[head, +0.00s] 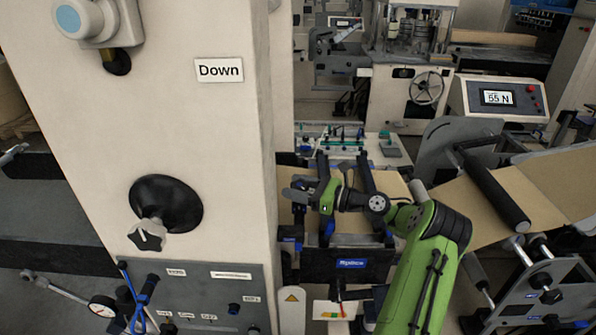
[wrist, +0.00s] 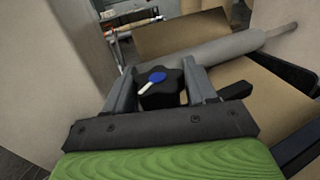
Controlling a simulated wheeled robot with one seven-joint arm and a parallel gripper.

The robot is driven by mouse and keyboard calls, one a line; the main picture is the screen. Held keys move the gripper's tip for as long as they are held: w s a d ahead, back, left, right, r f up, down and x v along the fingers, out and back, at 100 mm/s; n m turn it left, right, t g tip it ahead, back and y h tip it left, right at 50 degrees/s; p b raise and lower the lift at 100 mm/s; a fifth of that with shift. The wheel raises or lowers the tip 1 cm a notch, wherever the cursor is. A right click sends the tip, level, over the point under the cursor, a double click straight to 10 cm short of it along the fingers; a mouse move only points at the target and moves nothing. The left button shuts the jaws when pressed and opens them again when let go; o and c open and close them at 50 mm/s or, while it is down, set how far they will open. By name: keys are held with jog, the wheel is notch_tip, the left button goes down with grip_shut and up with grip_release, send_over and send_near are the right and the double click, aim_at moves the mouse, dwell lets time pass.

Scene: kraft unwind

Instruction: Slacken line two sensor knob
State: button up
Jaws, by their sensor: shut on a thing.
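In the wrist view, a black lobed knob (wrist: 160,98) with a blue and white mark on its top sits between the two grey fingers of my gripper (wrist: 158,80). The fingers are shut on the knob's sides. In the head view, my gripper (head: 302,191) is at the end of the green arm, close to the right edge of the pale column. The knob cannot be made out there. Which line the knob belongs to cannot be read.
The pale column (head: 235,150) with a "Down" label (head: 219,69) stands close on the left. A grey star knob (head: 147,235) sticks out of it. Brown kraft web (head: 545,185) and a dark roller (head: 492,188) lie to the right. A display (head: 497,97) reads 55 N.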

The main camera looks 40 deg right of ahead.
jog(key=shift+n+g+y+p, duration=0.3)
jog(key=shift+n+y+p, duration=0.15)
jog(key=shift+p, duration=0.3)
jog(key=shift+f, duration=0.15)
jog(key=o, duration=0.9)
jog(key=b+v, duration=0.1)
jog(key=v, duration=1.4)
jog(key=shift+s+d, duration=0.15)
jog(key=shift+d, duration=0.3)
jog(key=shift+o, duration=0.4)
jog(key=shift+b, duration=0.3)
